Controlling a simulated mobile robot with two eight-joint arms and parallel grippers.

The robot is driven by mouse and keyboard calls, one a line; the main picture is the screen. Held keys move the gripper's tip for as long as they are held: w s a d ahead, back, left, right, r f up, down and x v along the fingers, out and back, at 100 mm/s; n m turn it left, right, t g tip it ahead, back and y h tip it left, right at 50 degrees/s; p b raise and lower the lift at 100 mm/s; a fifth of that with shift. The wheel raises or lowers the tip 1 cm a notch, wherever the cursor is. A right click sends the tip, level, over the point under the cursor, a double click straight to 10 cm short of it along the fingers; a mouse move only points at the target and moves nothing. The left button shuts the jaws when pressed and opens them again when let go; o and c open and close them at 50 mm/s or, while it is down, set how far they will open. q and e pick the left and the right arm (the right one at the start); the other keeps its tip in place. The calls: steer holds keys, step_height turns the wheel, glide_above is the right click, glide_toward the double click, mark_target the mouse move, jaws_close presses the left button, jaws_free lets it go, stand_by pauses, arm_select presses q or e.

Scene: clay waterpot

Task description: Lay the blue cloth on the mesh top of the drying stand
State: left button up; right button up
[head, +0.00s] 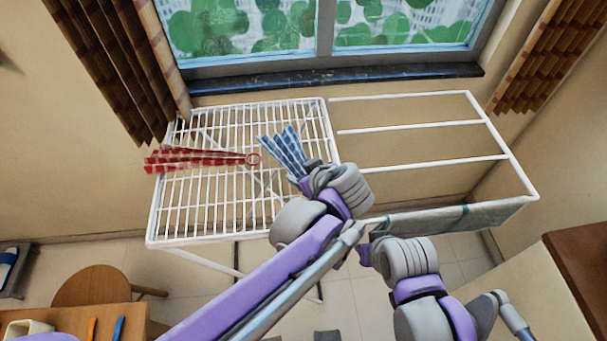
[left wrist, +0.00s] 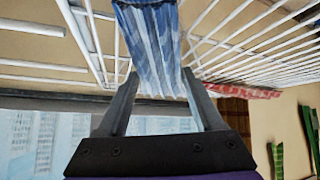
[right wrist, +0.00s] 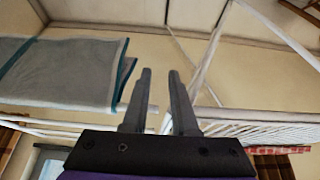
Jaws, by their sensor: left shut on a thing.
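The blue checked cloth (head: 283,150) is bunched in my left gripper (head: 308,170), over the right part of the mesh top in the head view. In the left wrist view the cloth (left wrist: 152,45) spreads out in folds from between the fingers. Whether it touches the wires I cannot tell. The white drying stand (head: 200,240) has its wire mesh top on the left and open rails on the right. My right gripper (head: 364,252) is near the front of the stand, left of the hanging towel. Its fingers (right wrist: 160,75) are apart and empty in the right wrist view.
A red checked cloth (head: 190,158) lies on the left of the mesh. A grey-green towel (head: 455,218) hangs from the right section's front rail. The window sill (head: 340,82) is behind. A wooden table (head: 135,315) and stool (head: 95,285) stand at lower left.

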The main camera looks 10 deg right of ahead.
arm_select(q)
steer(key=shift+f, duration=0.55)
arm_select(e)
steer(key=shift+f, duration=0.1)
arm_select(q)
steer(key=shift+f, duration=0.1)
steer(key=o, duration=1.4)
steer(key=shift+c, duration=0.2)
